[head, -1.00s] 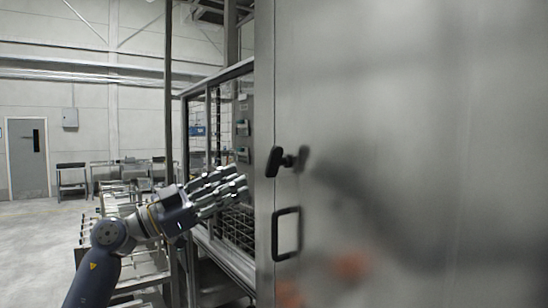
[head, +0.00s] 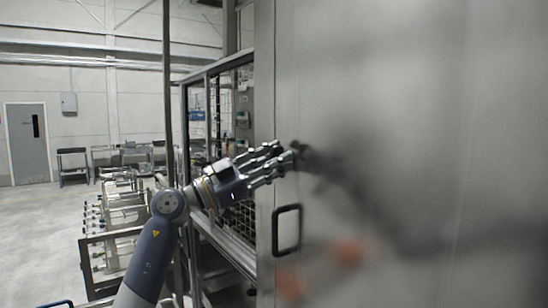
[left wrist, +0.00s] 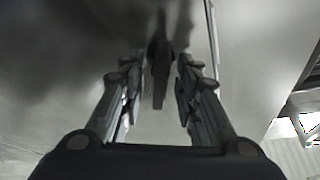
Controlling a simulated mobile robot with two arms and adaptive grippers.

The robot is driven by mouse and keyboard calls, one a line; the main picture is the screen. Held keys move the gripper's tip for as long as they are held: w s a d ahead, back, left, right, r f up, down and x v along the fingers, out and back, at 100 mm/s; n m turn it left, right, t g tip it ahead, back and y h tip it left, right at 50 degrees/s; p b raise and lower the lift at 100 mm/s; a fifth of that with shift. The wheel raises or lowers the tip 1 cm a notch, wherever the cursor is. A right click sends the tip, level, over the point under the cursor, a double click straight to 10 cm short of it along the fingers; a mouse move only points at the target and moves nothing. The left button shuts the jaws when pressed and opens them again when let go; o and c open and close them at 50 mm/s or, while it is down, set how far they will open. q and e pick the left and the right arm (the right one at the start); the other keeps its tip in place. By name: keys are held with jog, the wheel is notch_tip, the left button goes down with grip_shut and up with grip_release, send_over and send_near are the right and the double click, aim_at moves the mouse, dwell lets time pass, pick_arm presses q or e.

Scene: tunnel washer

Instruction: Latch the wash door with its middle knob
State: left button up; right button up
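The wash door (head: 400,130) is a large brushed-metal panel filling the right of the head view. Its middle knob is a dark bar, largely hidden behind my left gripper (head: 285,158) in the head view. In the left wrist view the knob (left wrist: 160,80) stands between the two fingers of my left gripper (left wrist: 158,95), with a gap visible on both sides. The fingers are open around it. A dark loop handle (head: 287,231) is on the door below the gripper. My right gripper is not in view.
A metal frame with mesh panels (head: 232,120) stands left of the door, close behind my left arm. A roller conveyor (head: 122,215) lies farther left. Open floor (head: 40,235) shows at the far left.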

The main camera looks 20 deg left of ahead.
pick_arm(q)
jog(key=shift+c, duration=0.6)
grip_shut()
jog(key=shift+m, duration=0.4)
jog(key=m+g+p, duration=0.1)
jog(key=m, duration=0.2)
jog(key=m+g+p, duration=0.1)
jog(key=m+p, duration=0.1)
jog(key=m, duration=0.1)
jog(key=shift+r+g+h, duration=0.15)
jog(key=shift+g+h, duration=0.15)
jog(key=shift+g, duration=0.1)
jog(key=shift+s+f+m+g+p, duration=0.1)
jog(key=shift+m+g+p, duration=0.4)
jog(key=shift+m, duration=0.4)
jog(key=shift+f+m+g+p, duration=0.1)
jog(key=shift+m+g+p, duration=0.35)
jog(key=shift+m, duration=0.45)
jog(key=shift+d+f+m, duration=0.1)
jog(key=shift+m, duration=0.3)
jog(key=shift+o, duration=0.6)
grip_release()
